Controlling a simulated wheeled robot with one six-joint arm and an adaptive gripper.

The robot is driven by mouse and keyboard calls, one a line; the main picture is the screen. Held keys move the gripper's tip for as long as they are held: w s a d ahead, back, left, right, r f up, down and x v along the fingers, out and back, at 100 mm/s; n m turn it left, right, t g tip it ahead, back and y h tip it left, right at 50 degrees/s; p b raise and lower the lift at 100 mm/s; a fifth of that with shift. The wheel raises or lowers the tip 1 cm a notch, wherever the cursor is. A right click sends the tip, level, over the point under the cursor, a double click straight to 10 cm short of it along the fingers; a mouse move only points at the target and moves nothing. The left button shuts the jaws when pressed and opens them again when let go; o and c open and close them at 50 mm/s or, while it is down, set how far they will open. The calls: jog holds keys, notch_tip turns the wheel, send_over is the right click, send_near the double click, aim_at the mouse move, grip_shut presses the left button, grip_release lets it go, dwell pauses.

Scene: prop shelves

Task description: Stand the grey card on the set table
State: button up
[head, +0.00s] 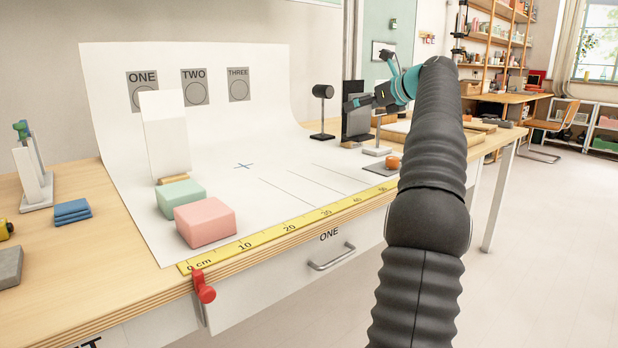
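A dark grey card (357,124) stands upright at the back right of the white paper sweep, its lower end close to a small pale block. My gripper (362,102), dark with teal parts, reaches in from the right at the card's upper part, and one finger shows across the card's face. I cannot tell whether the fingers touch or grip the card. The set table (115,225) has a light wood top, and the white sweep (225,160) covers its middle.
A white card (166,140) stands in a wooden holder behind a green block (181,198) and a pink block (205,222). A black lamp-like stand (322,110) is left of the grey card. An orange object (393,162) lies to its right. A yellow ruler (280,232) runs along the front edge.

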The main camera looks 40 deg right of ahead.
jog(key=shift+w+a+f+b, duration=0.2)
jog(key=shift+a+f+b, duration=1.35)
jog(key=shift+a+f, duration=0.3)
jog(key=shift+w+a+f+b, duration=0.25)
jog(key=shift+a+f+b, duration=1.3)
jog(key=shift+a+f, duration=0.35)
jog(key=shift+w+a+f+b, duration=0.2)
jog(key=shift+a+f+b, duration=1.45)
jog(key=shift+a, duration=0.35)
jog(key=shift+f, duration=0.2)
jog(key=o, duration=0.8)
jog(key=shift+r, duration=0.1)
jog(key=shift+s+r, duration=0.15)
jog(key=p+v, duration=0.1)
jog(key=v, duration=1)
jog(key=shift+s+p, duration=0.3)
jog(key=shift+p, duration=0.1)
